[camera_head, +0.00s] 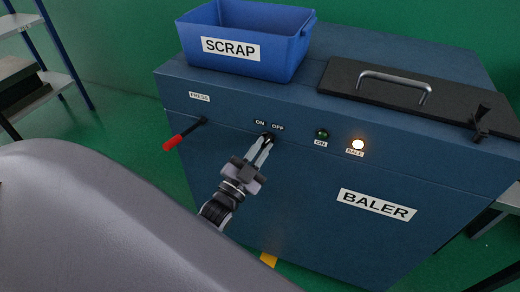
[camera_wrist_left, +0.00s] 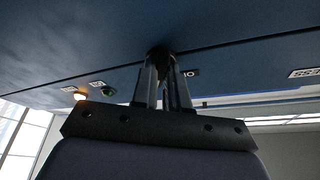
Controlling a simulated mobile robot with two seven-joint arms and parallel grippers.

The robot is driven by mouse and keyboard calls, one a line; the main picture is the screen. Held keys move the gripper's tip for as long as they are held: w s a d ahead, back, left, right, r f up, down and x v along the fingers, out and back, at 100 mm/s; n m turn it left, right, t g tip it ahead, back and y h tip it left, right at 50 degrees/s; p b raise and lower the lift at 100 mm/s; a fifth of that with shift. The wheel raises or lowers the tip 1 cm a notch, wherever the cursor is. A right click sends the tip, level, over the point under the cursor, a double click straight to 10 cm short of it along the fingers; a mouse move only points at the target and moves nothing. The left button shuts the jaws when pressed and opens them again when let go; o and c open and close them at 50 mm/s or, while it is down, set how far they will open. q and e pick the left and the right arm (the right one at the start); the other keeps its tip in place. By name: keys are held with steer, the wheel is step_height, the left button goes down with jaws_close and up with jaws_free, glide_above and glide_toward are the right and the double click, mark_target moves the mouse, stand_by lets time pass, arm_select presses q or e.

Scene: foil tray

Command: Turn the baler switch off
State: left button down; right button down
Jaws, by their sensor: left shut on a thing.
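The baler (camera_head: 300,190) is a large dark blue box with a white BALER label on its front. Its switch (camera_head: 268,136) is a small dark knob under the ON and OFF labels. My left gripper (camera_head: 265,147) is at the switch with its fingers shut on it. In the left wrist view the fingers (camera_wrist_left: 163,85) reach up to the dark switch knob (camera_wrist_left: 160,54) on the blue panel. The fingers hide much of the knob, so I cannot tell which way it points. My right gripper is not in view.
Right of the switch are a dark green ON lamp (camera_head: 321,135) and a glowing BALE lamp (camera_head: 358,144). A red-handled press lever (camera_head: 183,135) sticks out at the left. A blue SCRAP bin (camera_head: 285,58) and a handled lid (camera_head: 405,92) are on top.

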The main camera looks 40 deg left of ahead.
arm_select(q)
steer(key=shift+w+r+n, duration=0.1)
steer(key=shift+r+n, duration=0.05)
steer(key=shift+n, duration=0.15)
steer(key=c, duration=1.1)
jaws_free()
steer(key=shift+c, duration=0.2)
steer(key=v, duration=0.7)
steer(key=shift+d, duration=0.15)
steer(key=s+d+f+n+g+h+p, duration=0.2)
steer(key=s+d+f+n+g+p, duration=0.1)
steer(key=s+d+f+g+p, duration=0.2)
steer(key=s+d+g+p, duration=0.2)
steer(key=s+d+g, duration=0.2)
steer(key=s+g, duration=0.2)
steer(key=shift+s+d+f+h+p, duration=0.25)
steer(key=shift+s+f+h+p, duration=0.05)
steer(key=shift+s+f+p, duration=0.1)
